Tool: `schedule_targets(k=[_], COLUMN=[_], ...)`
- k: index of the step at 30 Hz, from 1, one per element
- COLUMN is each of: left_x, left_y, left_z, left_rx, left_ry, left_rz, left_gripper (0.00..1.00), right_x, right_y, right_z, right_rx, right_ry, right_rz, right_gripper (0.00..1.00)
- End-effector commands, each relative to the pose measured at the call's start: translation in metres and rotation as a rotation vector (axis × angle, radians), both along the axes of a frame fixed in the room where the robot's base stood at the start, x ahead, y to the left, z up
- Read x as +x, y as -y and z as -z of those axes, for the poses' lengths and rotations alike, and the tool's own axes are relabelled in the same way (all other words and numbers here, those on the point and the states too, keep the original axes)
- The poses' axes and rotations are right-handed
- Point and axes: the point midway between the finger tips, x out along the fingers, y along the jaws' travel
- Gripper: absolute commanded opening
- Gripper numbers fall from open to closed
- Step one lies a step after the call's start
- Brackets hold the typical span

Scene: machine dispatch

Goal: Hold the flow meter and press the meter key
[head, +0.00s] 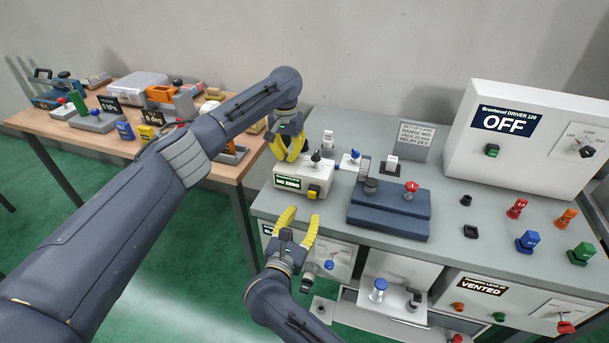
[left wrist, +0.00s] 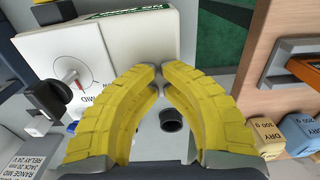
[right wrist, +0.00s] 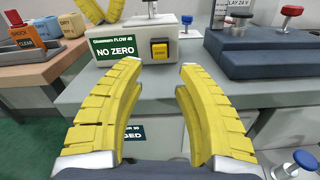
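The flow meter is a white box (head: 290,178) with a green NO ZERO label, near the left edge of the grey table. Its yellow meter key (head: 313,191) is on the front right; the key also shows in the right wrist view (right wrist: 159,50). My left gripper (head: 288,155) is over the back left of the meter. In the left wrist view its fingertips (left wrist: 158,68) come together with nothing visible between them, beside the meter's dial panel (left wrist: 75,75). My right gripper (head: 300,215) is open and empty, in front of and below the meter, pointing toward it.
A dark blue block (head: 388,223) with a red knob stands right of the meter. A setup card (head: 402,138) and a white OFF driver box (head: 525,140) are behind and right. A wooden table (head: 85,136) with several items is left, across a gap.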

Motion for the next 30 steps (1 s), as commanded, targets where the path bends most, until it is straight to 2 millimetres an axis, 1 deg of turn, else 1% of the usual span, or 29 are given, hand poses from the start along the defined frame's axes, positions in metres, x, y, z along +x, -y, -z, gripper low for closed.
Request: schedule_targets(k=[1,10,11,18,21,30], left_x=[-0.0029,-0.0031,-0.0031,-0.0030,-0.0030,-0.0030], left_y=[-0.0002,-0.0001,-0.0001,-0.0002,-0.0002,-0.0002], left_z=[0.0075,0.0076,0.0076,0.0076,0.0076,0.0076], left_rx=[0.002,0.002,0.002,0.003,0.003,0.003], left_ry=[-0.011,-0.011,-0.011,-0.011,-0.011,-0.011], left_rz=[0.000,0.000,0.000,0.000,0.000,0.000], left_gripper=[0.00,0.00,0.00,0.00,0.00,0.00], right_x=[0.0000,0.0000,0.0000,0.0000,0.0000,0.0000], right_y=[0.0000,0.0000,0.0000,0.0000,0.0000,0.0000], right_z=[0.0000,0.0000,0.0000,0.0000,0.0000,0.0000], right_rx=[0.000,0.000,0.000,0.000,0.000,0.000], right_ry=[0.000,0.000,0.000,0.000,0.000,0.000], right_rz=[0.000,0.000,0.000,0.000,0.000,0.000], right_gripper=[0.34,0.34,0.37,0.09,0.00,0.00])
